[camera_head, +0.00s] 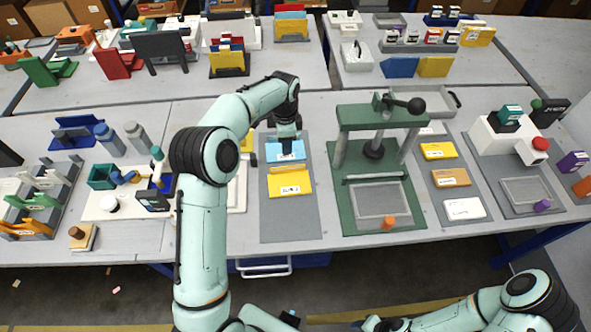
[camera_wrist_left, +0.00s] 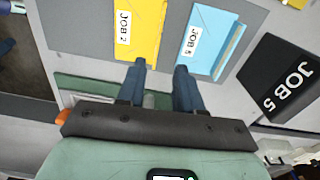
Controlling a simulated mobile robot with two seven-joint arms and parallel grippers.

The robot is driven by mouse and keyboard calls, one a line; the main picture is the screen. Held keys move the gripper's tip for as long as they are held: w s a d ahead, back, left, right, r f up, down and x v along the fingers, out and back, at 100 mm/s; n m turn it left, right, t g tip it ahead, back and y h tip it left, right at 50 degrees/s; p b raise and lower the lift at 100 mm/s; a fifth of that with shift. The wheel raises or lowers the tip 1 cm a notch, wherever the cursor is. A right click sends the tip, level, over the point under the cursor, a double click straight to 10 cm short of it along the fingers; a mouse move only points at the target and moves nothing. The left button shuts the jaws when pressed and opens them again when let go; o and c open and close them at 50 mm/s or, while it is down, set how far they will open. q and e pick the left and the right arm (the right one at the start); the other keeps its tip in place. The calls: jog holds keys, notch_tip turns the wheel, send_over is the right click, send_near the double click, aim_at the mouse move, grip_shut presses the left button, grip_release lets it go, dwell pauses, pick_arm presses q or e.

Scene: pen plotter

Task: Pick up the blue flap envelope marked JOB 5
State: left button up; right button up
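The blue flap envelope (camera_head: 296,152) lies flat on a grey mat, behind a yellow envelope (camera_head: 289,183). In the left wrist view the blue envelope (camera_wrist_left: 213,40) carries a white label whose digit is hard to read. The yellow envelope (camera_wrist_left: 146,25) beside it reads JOB 2. A black block marked JOB 5 (camera_wrist_left: 283,78) stands near the blue envelope. My left gripper (camera_head: 287,150) is over the blue envelope in the head view; its two fingers (camera_wrist_left: 160,68) are apart and empty. My right gripper (camera_head: 380,324) is at the bottom edge, its fingers unclear.
A green press (camera_head: 340,155) stands right of the grey mat (camera_head: 290,222). A grey strip with several envelopes (camera_head: 451,178) lies further right. A white board with small parts (camera_head: 122,205) is at the left. Racks and folders stand on the back tables. The mat's front part is clear.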

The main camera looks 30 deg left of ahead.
pick_arm(q)
send_over(286, 167)
notch_tip(286, 167, down, 6)
jog(key=shift+s+f, duration=0.15)
jog(key=shift+f, duration=0.1)
jog(key=f, duration=0.6)
jog(key=shift+w+f, duration=0.2)
grip_shut()
